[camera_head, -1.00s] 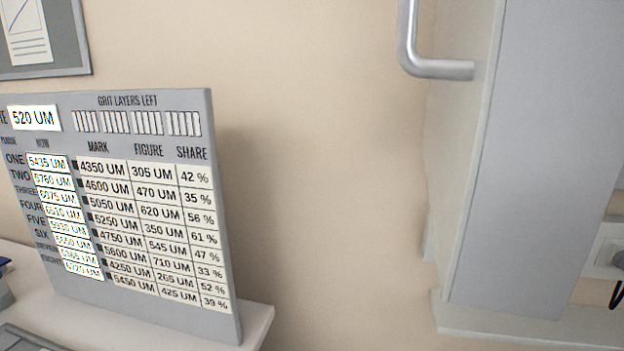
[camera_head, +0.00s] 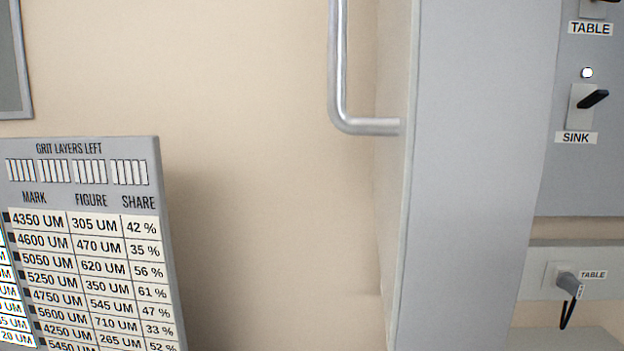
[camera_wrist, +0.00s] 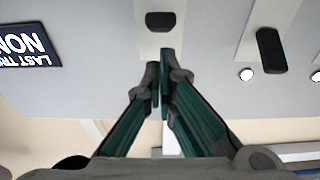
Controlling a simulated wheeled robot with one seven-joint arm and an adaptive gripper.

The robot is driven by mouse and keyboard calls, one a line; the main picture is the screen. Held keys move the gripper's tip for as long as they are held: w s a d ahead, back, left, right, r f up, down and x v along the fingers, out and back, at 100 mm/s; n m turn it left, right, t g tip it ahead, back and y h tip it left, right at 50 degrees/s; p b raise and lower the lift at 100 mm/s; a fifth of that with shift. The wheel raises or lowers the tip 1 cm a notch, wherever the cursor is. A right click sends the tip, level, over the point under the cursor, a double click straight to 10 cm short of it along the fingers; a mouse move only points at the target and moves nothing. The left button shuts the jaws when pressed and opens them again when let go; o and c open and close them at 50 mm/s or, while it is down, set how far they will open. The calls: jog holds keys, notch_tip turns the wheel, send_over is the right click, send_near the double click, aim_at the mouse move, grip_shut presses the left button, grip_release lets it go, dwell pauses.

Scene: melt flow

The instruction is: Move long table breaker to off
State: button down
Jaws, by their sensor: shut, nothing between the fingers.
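In the wrist view my gripper (camera_wrist: 159,72) is shut and empty, its dark green fingers together below a black switch lever (camera_wrist: 160,21) on a pale plate. Whether the tips touch the plate is unclear. A second black lever (camera_wrist: 271,50) on its own plate is to the right, with a lit round lamp (camera_wrist: 246,74) beside it. No label for these levers is readable there. In the head view, a switch (camera_head: 597,8) labelled TABLE is cut off at the top right. Below it is the SINK switch (camera_head: 588,102) with a lit lamp. My gripper is not in the head view.
A grey cabinet side (camera_head: 470,150) with a metal handle (camera_head: 341,90) stands left of the switches. A figures board (camera_head: 90,250) is at the lower left. A plugged socket (camera_head: 562,279) labelled TABLE is at the lower right.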

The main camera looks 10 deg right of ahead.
jog(key=b+v, duration=0.2)
jog(key=v, duration=0.4)
jog(key=shift+s, duration=0.15)
jog(key=shift+a+f, duration=0.1)
dwell(0.6)
